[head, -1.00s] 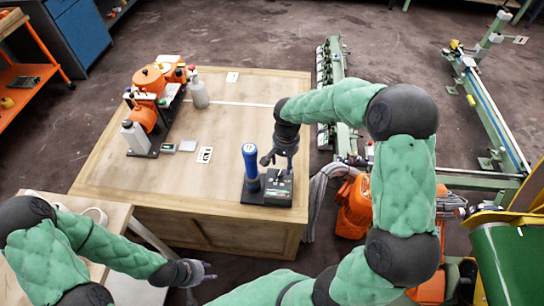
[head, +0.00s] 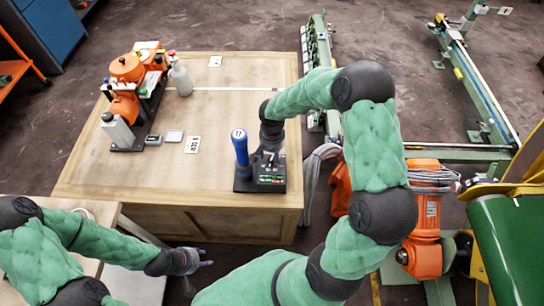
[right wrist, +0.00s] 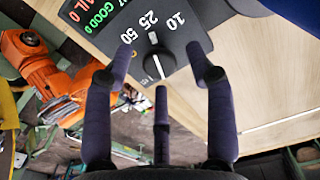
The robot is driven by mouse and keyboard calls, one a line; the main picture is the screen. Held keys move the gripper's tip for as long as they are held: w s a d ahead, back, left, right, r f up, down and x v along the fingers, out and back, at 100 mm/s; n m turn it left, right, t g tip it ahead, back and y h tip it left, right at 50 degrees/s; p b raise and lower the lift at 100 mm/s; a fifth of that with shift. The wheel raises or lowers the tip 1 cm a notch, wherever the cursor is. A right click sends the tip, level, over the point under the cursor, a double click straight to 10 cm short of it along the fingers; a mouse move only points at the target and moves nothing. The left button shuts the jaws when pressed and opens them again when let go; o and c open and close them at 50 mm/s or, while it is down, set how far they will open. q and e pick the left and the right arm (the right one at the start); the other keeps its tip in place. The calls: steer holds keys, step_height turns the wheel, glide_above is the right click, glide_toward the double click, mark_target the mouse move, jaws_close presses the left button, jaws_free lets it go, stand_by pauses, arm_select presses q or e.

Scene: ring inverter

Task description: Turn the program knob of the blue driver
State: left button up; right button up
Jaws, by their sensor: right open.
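The blue driver (head: 240,146) stands upright in its black base (head: 244,186) near the front right of the wooden table. In the right wrist view the round black program knob (right wrist: 155,66) carries a white pointer line, with 50, 25 and 10 printed around it on the panel. My right gripper (head: 268,160) is over the base, right of the blue driver. In its wrist view the open fingers (right wrist: 162,62) stand on both sides of the knob, with a third finger below it; contact is not clear. My left gripper (head: 199,272) is open and empty, low in front of the table.
The panel's display (right wrist: 97,20) shows green GOOD 0 and red FAIL 0. Orange equipment (head: 124,100) and bottles stand at the table's left, with a small printed card (head: 192,144) nearby. An orange machine (head: 424,215) is at right, beyond my right arm.

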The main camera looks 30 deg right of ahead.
steer(key=shift+f, duration=0.2)
jaws_close()
